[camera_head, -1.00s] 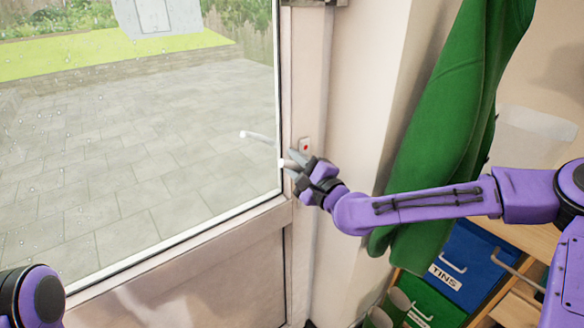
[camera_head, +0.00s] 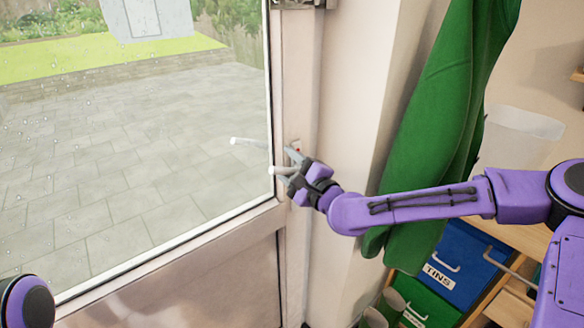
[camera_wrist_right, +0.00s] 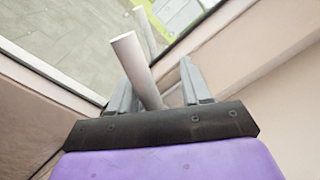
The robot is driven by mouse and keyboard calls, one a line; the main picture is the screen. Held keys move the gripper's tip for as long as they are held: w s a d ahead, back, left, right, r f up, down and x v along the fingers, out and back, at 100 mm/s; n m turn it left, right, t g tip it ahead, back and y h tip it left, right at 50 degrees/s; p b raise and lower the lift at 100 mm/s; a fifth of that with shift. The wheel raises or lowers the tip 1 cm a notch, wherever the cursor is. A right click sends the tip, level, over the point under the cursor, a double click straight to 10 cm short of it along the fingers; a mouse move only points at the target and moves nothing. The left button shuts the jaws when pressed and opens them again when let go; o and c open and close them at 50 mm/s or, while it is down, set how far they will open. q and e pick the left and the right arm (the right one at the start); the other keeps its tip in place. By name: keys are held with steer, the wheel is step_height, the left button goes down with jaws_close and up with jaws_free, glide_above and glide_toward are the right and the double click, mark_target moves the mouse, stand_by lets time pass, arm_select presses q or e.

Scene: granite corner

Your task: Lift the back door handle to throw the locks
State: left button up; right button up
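The back door (camera_head: 170,285) has a large glass pane and a pale frame. Its light grey handle (camera_head: 281,170) is a round bar at the right-hand stile. My right gripper (camera_head: 287,167) is at the handle, with one finger above the bar and one below. My left gripper is out of view; only a purple arm joint shows at lower left.
A second pale lever (camera_head: 250,142) shows through or in the glass. A green garment (camera_head: 440,125) hangs right of the door, beside my right arm. A metal fitting (camera_head: 300,4) is at the top of the door.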

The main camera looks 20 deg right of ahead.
steer(key=v, duration=1)
steer(key=shift+b, duration=0.35)
steer(key=shift+s+d, duration=0.1)
steer(key=shift+s, duration=0.05)
